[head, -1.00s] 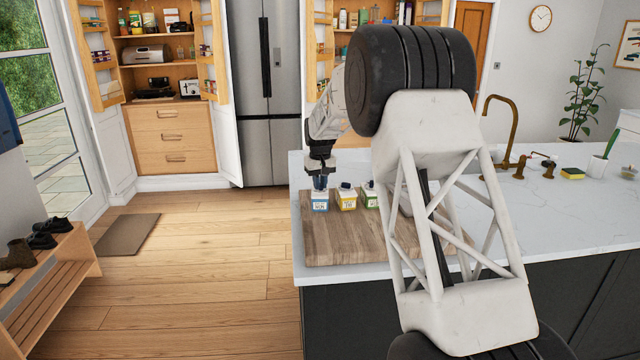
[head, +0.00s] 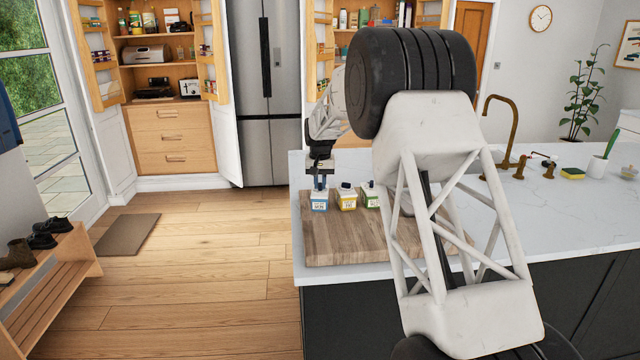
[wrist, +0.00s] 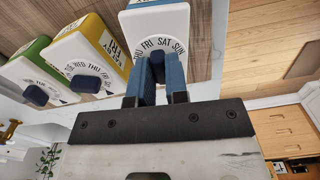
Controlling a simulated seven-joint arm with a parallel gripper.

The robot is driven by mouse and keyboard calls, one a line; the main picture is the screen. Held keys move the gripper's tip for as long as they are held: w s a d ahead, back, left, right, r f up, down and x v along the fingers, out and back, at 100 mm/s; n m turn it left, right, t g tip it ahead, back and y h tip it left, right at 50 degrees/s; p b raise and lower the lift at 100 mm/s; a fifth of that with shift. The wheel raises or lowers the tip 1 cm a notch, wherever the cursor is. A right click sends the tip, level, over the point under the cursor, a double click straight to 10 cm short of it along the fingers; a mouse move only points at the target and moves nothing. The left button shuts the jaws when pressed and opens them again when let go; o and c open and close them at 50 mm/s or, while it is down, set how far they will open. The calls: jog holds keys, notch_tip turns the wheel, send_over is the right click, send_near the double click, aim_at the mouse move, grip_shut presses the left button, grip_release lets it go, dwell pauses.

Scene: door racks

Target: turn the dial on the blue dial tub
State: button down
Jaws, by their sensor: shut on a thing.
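The blue dial tub (head: 320,204) stands at the left end of a row of tubs on the wooden board. In the wrist view its white top (wrist: 158,35) shows, with day names around the dial; "FRI", "SAT" and "SUN" can be read. My gripper (head: 320,183) points down over this tub in the head view. In the wrist view my gripper (wrist: 157,75) is shut on the dark blue dial knob, which is mostly hidden between the fingers.
The yellow tub (head: 346,201) and the green tub (head: 369,199) stand close on the right of the blue one. The wooden board (head: 335,242) lies on the white worktop (head: 570,215). Its front part is bare.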

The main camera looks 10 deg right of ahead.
aim_at(320, 184)
jog(key=c, duration=1.1)
grip_release()
jog(key=shift+r, duration=0.2)
jog(key=shift+r, duration=3.75)
